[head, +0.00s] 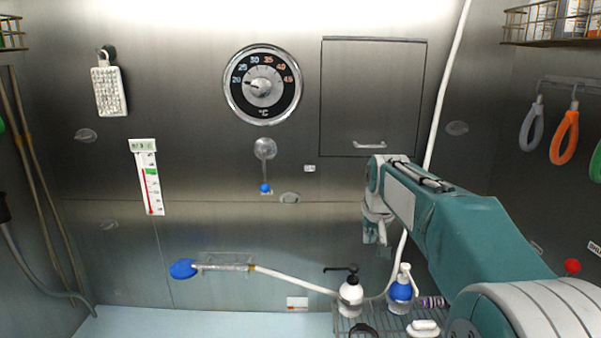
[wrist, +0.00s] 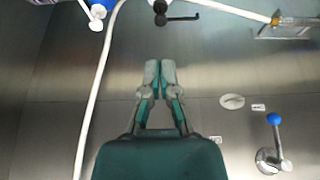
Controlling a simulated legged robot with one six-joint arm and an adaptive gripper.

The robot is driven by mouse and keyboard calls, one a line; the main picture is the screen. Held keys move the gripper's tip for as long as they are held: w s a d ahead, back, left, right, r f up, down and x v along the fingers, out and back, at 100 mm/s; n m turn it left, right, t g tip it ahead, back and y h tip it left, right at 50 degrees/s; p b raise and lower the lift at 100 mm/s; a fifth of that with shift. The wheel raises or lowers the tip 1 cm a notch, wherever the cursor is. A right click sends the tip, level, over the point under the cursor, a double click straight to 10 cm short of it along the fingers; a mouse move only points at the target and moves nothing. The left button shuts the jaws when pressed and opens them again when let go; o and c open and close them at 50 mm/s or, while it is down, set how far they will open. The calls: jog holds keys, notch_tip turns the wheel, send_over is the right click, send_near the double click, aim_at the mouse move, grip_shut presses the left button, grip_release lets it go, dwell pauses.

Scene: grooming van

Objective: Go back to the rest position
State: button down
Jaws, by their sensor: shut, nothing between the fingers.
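My gripper (wrist: 160,66) is shut and empty in the wrist view, its two grey-tipped fingers together in front of the metal wall. In the head view my gripper (head: 378,238) hangs pointing down at the end of my teal arm, right of centre. It is below the closed wall cabinet and above the rack of bottles. Nothing is seen touching the fingers.
A wire rack (head: 375,322) holds a black-pump bottle (head: 350,296) and a blue-and-white pump bottle (head: 401,291) below my gripper. A white hose (head: 447,85) runs behind my arm. A blue-knobbed lever (head: 265,172), dial (head: 262,85) and cabinet (head: 372,95) are on the wall.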

jog(key=s+f, duration=0.3)
jog(key=s, duration=1.4)
jog(key=s+f, duration=0.3)
jog(key=s, duration=1.4)
jog(key=shift+t, duration=0.4)
jog(key=shift+r, duration=0.1)
